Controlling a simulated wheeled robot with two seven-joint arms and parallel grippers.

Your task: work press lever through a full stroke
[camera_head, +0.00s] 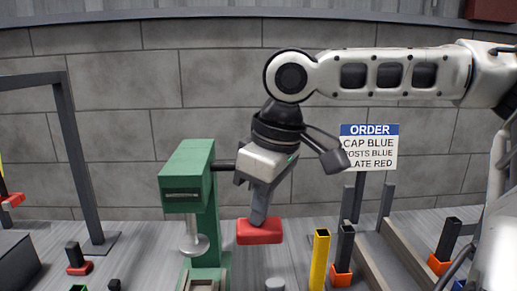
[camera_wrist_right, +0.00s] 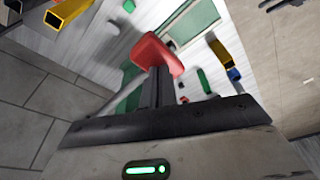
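The green press (camera_head: 188,185) stands on the table left of centre. A round grey ram (camera_head: 195,244) hangs under its head, and its dark lever rod (camera_head: 222,167) sticks out to the right until my right gripper hides it. My right gripper (camera_head: 260,217) points down beside the press, its fingers close together. Their tips meet the top of a red block (camera_head: 260,232), which also shows at the fingertips in the right wrist view (camera_wrist_right: 155,52). Whether this block is joined to the lever is hidden. My left gripper is not seen.
A yellow post (camera_head: 319,260) and dark posts with orange bases (camera_head: 342,275) stand right of the press. An order sign (camera_head: 369,148) stands behind them. A dark frame (camera_head: 72,150) and a small red-based part (camera_head: 79,267) are at left. A block wall closes the back.

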